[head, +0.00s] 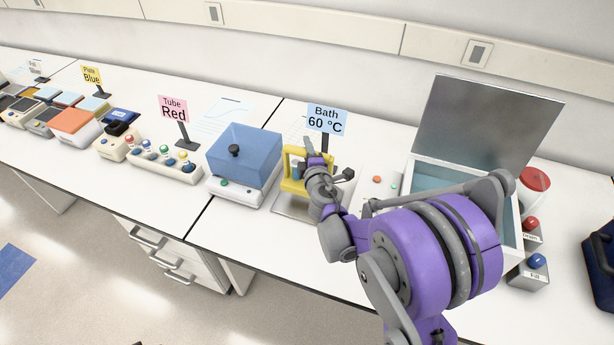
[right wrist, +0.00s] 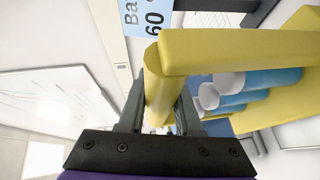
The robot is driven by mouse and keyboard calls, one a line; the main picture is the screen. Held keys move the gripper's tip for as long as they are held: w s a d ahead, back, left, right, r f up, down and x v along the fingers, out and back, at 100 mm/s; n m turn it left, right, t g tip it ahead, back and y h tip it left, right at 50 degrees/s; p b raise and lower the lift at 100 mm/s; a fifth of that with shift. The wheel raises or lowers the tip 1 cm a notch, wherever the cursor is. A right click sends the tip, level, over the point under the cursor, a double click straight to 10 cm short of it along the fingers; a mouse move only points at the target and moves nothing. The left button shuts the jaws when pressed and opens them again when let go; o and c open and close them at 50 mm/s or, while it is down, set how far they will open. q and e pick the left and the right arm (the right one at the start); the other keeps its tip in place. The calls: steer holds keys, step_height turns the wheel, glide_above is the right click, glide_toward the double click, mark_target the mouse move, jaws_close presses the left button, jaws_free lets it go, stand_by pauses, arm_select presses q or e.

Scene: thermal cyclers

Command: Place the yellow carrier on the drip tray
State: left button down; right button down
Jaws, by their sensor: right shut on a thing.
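The yellow carrier (head: 293,185) is upright over the shallow grey drip tray (head: 284,207), between the blue-lidded box and the open bath. I cannot tell whether its base touches the tray. My right gripper (head: 311,158) is shut on the carrier's handle. In the right wrist view the fingers (right wrist: 158,122) sit either side of the yellow handle bar (right wrist: 156,85). Blue tubes with white caps (right wrist: 232,90) sit in the carrier. My right arm hides part of the tray. My left gripper is not in view.
A blue-lidded box (head: 243,155) stands left of the tray. The open bath (head: 435,178), its metal lid raised, is at the right. A "Bath 60 °C" sign (head: 327,119) stands just behind the carrier. A tube rack (head: 163,161) is farther left.

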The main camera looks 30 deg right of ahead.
steer(key=shift+f+b, duration=0.4)
steer(key=shift+f, duration=2.85)
steer(key=c, duration=0.6)
jaws_free()
